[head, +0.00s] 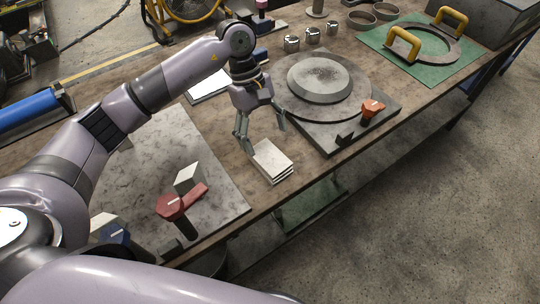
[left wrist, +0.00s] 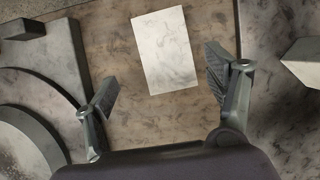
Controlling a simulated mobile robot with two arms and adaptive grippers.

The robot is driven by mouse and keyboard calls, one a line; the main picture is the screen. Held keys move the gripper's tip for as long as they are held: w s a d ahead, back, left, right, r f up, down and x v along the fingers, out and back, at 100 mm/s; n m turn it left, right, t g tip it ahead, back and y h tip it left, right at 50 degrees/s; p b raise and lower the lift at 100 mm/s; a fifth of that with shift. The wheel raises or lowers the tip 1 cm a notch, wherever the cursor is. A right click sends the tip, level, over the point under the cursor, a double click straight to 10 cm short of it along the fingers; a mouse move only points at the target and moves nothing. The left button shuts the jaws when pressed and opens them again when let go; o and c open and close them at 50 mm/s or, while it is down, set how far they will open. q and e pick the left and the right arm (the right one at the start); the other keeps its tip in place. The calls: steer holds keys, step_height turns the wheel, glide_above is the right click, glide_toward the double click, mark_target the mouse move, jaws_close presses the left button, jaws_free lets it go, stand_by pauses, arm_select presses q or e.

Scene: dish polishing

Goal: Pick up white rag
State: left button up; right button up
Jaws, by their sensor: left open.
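The white rag (head: 271,162) is a small folded, stacked pale rectangle lying on the brown bench top, near its front edge, between the grey marbled slab and the dark turntable base. In the left wrist view the rag (left wrist: 166,50) lies flat, beyond and between the fingertips. My left gripper (head: 262,136) points down just behind and above the rag, with its fingers spread. In the left wrist view the open left gripper (left wrist: 167,80) holds nothing and is apart from the rag. My right gripper is not in view.
A green mat (head: 385,43) is farther back.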

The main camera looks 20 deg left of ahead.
mark_target(268, 155)
arm_select(q)
steer(key=shift+s+d+f, duration=0.1)
steer(key=shift+f, duration=0.35)
steer(key=p+x, duration=0.1)
steer(key=x, duration=0.1)
steer(key=p+x, duration=0.1)
steer(key=x, duration=0.1)
steer(key=shift+s+f+p, duration=0.15)
steer(key=shift+s+p, duration=0.2)
steer(key=shift+s, duration=0.05)
steer(key=shift+f, duration=0.35)
steer(key=shift+c, duration=1.6)
steer(key=c, duration=0.9)
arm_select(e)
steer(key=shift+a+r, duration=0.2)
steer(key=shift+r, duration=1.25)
